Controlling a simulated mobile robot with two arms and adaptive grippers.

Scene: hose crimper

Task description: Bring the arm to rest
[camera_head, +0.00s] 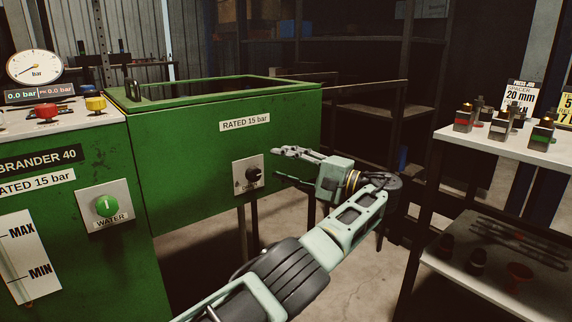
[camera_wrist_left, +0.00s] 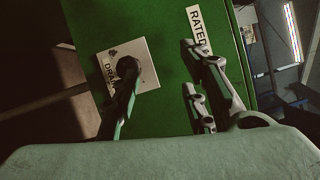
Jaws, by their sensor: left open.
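My left arm (camera_head: 345,232) reaches in from the bottom of the head view, and its pale green gripper (camera_head: 278,164) is open and empty. Its fingers point left, just right of the black drain knob (camera_head: 252,176) on the green tank's front. In the left wrist view the open fingers (camera_wrist_left: 160,72) face the green panel. There the drain plate (camera_wrist_left: 148,80) shows behind the left finger, which overlaps the dark knob; I cannot tell whether they touch. My right gripper is not in view.
A white-topped bench (camera_head: 510,153) with several small fittings stands right. Floor (camera_head: 378,275) shows between them.

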